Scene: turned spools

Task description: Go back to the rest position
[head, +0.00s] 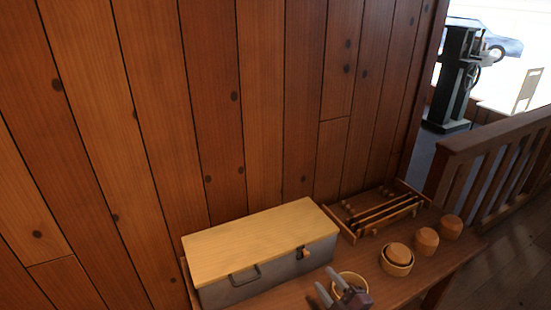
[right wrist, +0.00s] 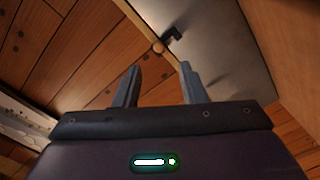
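My right gripper (head: 331,287) is at the bottom of the head view, in front of the chest's right end and above the table. In the right wrist view its two fingers (right wrist: 158,80) stand apart with nothing between them. A pale round wooden piece (head: 362,277) shows behind the gripper and is partly hidden by it. Further right stand a wooden spool-like piece in a pale ring (head: 397,258) and two rounded wooden pieces, one nearer (head: 427,240) and one farther (head: 451,226). My left gripper is not in view.
A grey chest with a shut pale wooden lid (head: 258,236) stands against the plank wall; its latch (right wrist: 172,36) shows in the right wrist view. A railing (head: 495,150) stands at the right.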

